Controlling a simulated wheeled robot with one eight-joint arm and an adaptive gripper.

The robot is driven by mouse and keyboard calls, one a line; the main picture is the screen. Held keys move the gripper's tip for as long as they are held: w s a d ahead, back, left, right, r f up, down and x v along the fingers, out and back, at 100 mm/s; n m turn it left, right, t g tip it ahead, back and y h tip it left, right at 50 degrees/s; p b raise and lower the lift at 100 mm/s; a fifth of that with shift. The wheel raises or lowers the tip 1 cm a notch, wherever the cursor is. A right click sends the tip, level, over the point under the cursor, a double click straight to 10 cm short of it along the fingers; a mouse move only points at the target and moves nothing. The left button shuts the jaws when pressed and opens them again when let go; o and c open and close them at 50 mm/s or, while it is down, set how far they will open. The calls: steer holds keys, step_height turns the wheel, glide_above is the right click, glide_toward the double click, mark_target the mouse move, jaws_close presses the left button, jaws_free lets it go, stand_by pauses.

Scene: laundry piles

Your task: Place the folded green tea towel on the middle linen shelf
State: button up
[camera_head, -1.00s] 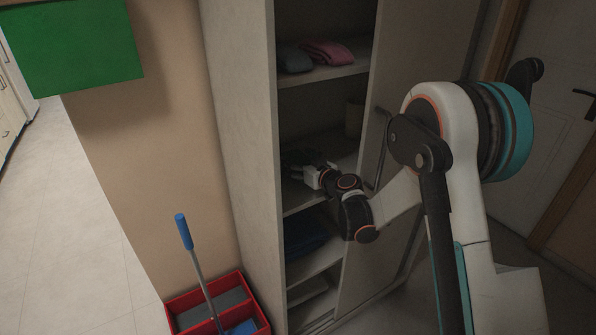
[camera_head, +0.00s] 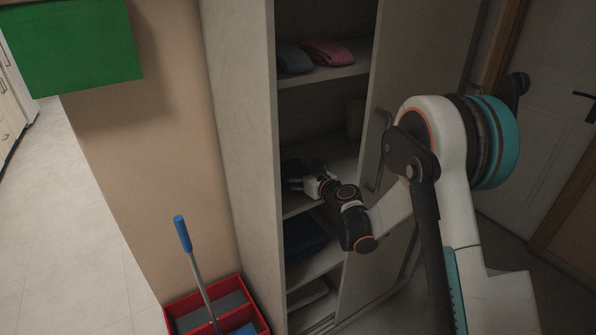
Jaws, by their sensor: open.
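My gripper (camera_head: 296,184) is open at the front of the middle shelf (camera_head: 335,150) of the tall cabinet. A dark, flat shape (camera_head: 306,165) lies on this shelf just beyond the fingers. It may be the folded tea towel, but its colour is lost in shadow. I cannot tell whether the fingers touch it. No clearly green folded towel shows.
The upper shelf holds a grey folded cloth (camera_head: 294,60) and a pink one (camera_head: 328,52). A pale container (camera_head: 355,118) stands at the middle shelf's back right. A dark blue item (camera_head: 303,236) lies below. A red caddy (camera_head: 240,290) stands on the floor. A green panel (camera_head: 75,45) hangs upper left.

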steer(key=shift+d+r, duration=0.1)
steer(key=shift+r, duration=0.05)
steer(key=p+v, duration=0.3)
steer(key=v, duration=0.9)
steer(key=shift+p, duration=0.4)
steer(key=s+d+r+m+g+h, duration=0.2)
steer(key=s+d+r+g+h, duration=0.15)
steer(key=s+r, duration=0.85)
steer(key=s+d+m+g+h, duration=0.1)
steer(key=s+d, duration=0.5)
steer(key=s, duration=0.6)
steer(key=s+d+m+g+h, duration=0.1)
steer(key=s+d+m+h, duration=0.3)
steer(key=s, duration=0.8)
steer(key=d, duration=0.2)
steer(key=shift+d+g+h, duration=0.35)
